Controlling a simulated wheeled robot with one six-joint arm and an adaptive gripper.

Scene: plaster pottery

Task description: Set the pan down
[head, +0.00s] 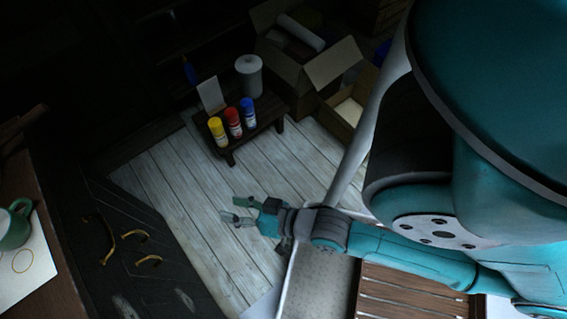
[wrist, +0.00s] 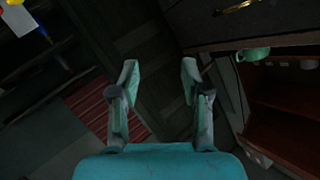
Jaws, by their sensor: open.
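I see no pan in either view. My gripper (head: 232,209) is open and empty in the head view, held over the pale plank floor (head: 190,190). In the wrist view its two fingers (wrist: 159,70) stand apart with nothing between them. Below and beyond them is a dark panelled surface.
A dark cabinet front with brass handles (head: 148,260) is at the lower left. Beside it, a green mug (head: 14,226) is at a white sheet (head: 28,265). Yellow, red and blue bottles (head: 233,122) and a white canister (head: 249,76) stand on a low dark stool (head: 268,107). Cardboard boxes (head: 335,62) are behind.

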